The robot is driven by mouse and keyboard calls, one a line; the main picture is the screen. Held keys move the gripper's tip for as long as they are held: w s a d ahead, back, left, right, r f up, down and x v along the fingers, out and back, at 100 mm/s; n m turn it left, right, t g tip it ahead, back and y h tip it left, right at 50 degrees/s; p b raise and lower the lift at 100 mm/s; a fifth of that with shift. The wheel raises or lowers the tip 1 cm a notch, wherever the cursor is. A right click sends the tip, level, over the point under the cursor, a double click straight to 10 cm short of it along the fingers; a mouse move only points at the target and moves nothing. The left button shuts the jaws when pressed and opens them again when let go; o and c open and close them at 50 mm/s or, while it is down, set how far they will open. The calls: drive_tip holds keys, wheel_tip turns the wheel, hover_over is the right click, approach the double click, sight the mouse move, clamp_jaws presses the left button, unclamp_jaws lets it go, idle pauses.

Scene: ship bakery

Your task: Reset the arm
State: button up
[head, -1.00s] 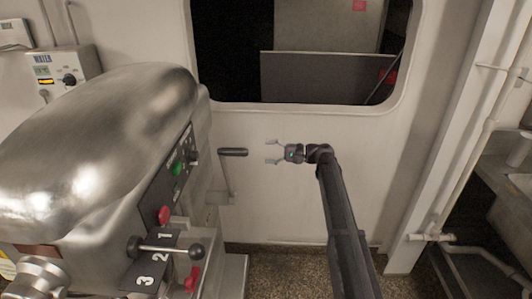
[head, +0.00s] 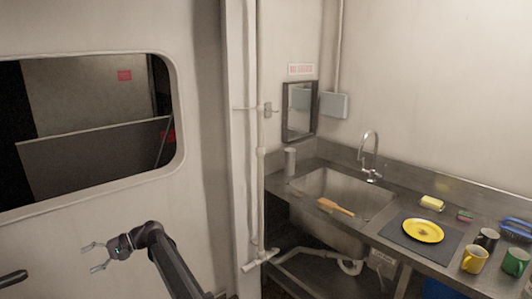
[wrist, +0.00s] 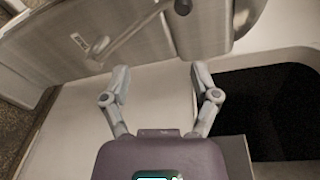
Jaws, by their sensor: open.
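My gripper (head: 95,257) is at the lower left of the head view, in front of the white wall below the window opening. Its two fingers are spread and point left, with nothing between them. In the wrist view my gripper (wrist: 160,88) also shows open and empty. Beyond its fingers there is a metal machine body with a crank handle (wrist: 135,35).
A metal sink (head: 345,198) with a wooden-handled brush (head: 335,207) stands right. On the counter are a yellow plate (head: 423,231) on a dark mat (head: 396,233), a sponge (head: 432,203) and several mugs. A white pipe (head: 261,190) runs down the wall post.

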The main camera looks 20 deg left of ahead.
drive_tip(key=w+d+f+m+t, duration=0.1)
drive_tip(key=w+d+f+t, duration=0.25)
drive_tip(key=w+d, duration=0.75)
drive_tip(key=w+d+f+m+t+h, duration=0.1)
drive_tip(key=w+d+f+m+t, duration=0.25)
drive_tip(key=d, duration=1.35)
drive_tip(key=w+d+f+t, duration=0.3)
drive_tip(key=w+d+f, duration=0.2)
drive_tip(key=w+d, duration=0.65)
drive_tip(key=s+d+f+m+t+h, duration=0.1)
drive_tip(key=d+f+m+t+h, duration=0.15)
drive_tip(key=d, duration=2.35)
drive_tip(key=s+d+f+t+h, duration=0.1)
drive_tip(key=s+d+h, duration=0.1)
drive_tip(key=d, duration=0.9)
drive_tip(key=s+d+f+m+h, duration=0.1)
drive_tip(key=s+d+h, duration=0.2)
drive_tip(key=d, duration=0.9)
drive_tip(key=shift+s+m+t, duration=0.3)
drive_tip(key=shift+s+t, duration=0.05)
drive_tip(key=shift+s, duration=0.55)
drive_tip(key=c, duration=0.3)
